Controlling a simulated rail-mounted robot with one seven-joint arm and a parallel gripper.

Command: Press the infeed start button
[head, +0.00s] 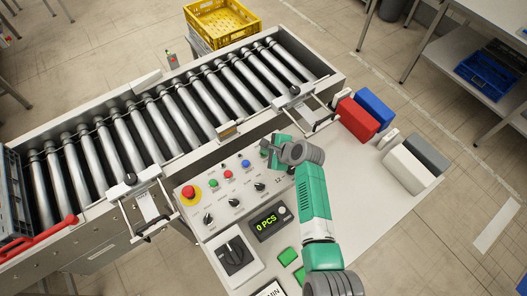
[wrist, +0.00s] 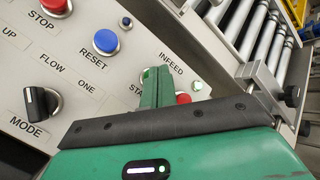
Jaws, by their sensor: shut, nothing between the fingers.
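The control console (head: 205,222) carries a row of buttons beside the roller conveyor. In the wrist view, the INFEED label (wrist: 172,65) is beyond my gripper (wrist: 156,72), and a partly covered START label (wrist: 138,88) is beside it. My gripper is shut and empty, its green fingers together over the infeed start button's place. The start button is hidden behind the fingers; contact cannot be told. A red button (wrist: 183,98) shows partly at their right. In the head view, my gripper (head: 265,150) is at the row's right end, past the blue RESET button (head: 246,163).
A red emergency stop (head: 188,192), black knobs and a display reading 0 PCS (head: 266,222) are nearby on the console. Metal brackets with black knobs edge the roller conveyor (head: 150,125). Red and blue boxes (head: 358,118) stand at the right.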

